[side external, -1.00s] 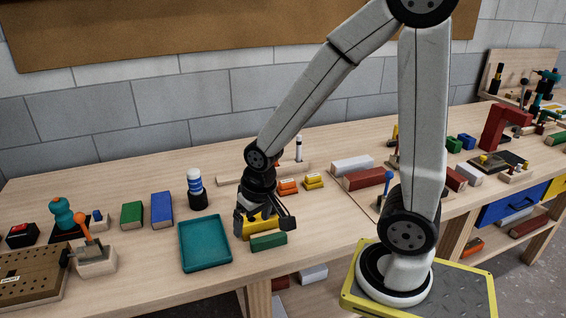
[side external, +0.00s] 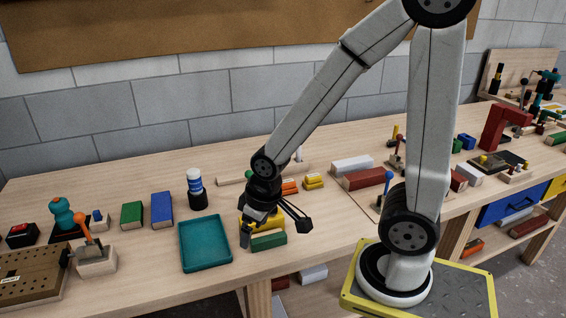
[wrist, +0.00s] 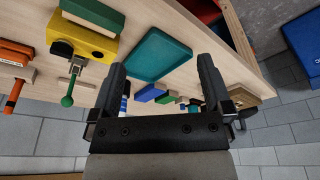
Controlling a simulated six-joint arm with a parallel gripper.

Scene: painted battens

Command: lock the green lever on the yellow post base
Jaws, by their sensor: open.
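The yellow post base (wrist: 84,42) is at the upper left of the wrist view, with a green block (wrist: 96,16) against its far side. A metal piece and the green lever (wrist: 68,100), with a round knob, stick out from its near side. In the side view the yellow base (side external: 245,238) is partly hidden behind my gripper (side external: 273,221), and a green knob (side external: 249,174) shows beside my wrist. My gripper is open and empty. In the wrist view its fingers (wrist: 160,62) are to the right of the lever, apart from it.
A teal tray (side external: 206,263) lies to the left of my gripper. A white-and-blue bottle (side external: 196,188) and blue (side external: 162,208) and green (side external: 132,215) blocks stand further left. The bench's front edge is close.

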